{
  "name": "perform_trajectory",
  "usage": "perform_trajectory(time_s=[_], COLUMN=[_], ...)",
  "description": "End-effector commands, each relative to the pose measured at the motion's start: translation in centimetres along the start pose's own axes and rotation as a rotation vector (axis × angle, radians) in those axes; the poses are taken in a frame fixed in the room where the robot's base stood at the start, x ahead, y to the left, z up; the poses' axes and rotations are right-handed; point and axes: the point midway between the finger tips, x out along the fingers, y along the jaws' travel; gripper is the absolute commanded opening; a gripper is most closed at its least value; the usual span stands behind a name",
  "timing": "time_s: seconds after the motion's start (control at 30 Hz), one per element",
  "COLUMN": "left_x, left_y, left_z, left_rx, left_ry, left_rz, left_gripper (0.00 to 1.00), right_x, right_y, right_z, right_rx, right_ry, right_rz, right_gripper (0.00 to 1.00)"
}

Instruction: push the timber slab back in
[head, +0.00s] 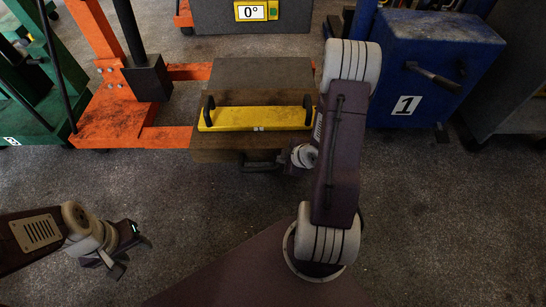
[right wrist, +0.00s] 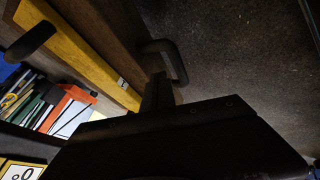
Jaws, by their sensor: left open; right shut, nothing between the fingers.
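A brown timber slab (head: 225,149) shows at the front of the stack in the head view, below a yellow bar (head: 255,118). It also appears as a brown strip in the right wrist view (right wrist: 105,35). A black loop handle (head: 262,163) shows at its lower front, and also in the right wrist view (right wrist: 177,62). My right gripper (right wrist: 160,92) is shut and empty, its tips close to that loop handle; contact cannot be told. In the head view my right arm partly hides it. My left gripper (head: 122,260) is open and empty, low at left, away from the slab.
An orange jack frame (head: 120,120) stands left of the stack, and a blue cabinet (head: 435,50) marked 1 stands to the right. A grey box (head: 215,18) with a yellow 0° sign is behind. The carpet in front is clear.

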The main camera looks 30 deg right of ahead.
Motion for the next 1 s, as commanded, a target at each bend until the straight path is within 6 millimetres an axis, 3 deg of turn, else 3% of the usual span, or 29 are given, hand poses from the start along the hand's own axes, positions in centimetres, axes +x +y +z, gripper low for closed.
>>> perform_trajectory(time_s=[0.03, 0.37, 0.6, 1.0], left_x=[2.3, 6.1, 6.3, 6.3], left_y=[-0.1, -0.1, -0.1, -0.1], left_z=[0.3, 0.7, 0.7, 0.7], left_rx=[0.000, 0.000, 0.000, 0.000], left_ry=[-0.001, -0.001, 0.000, -0.001], left_rz=[0.000, 0.000, 0.000, 0.000], left_gripper=[0.45, 0.45, 0.45, 0.45], right_x=[1.7, 8.7, 9.6, 9.8], right_y=[-0.5, -0.4, 3.0, 3.5], right_z=[0.5, 0.3, 0.1, 0.0], right_rx=[-0.005, -0.003, -0.002, 0.000], right_ry=[0.001, 0.001, 0.000, -0.001], right_rz=[0.002, 0.000, 0.002, 0.000], right_gripper=[0.00, 0.00, 0.00, 0.00])
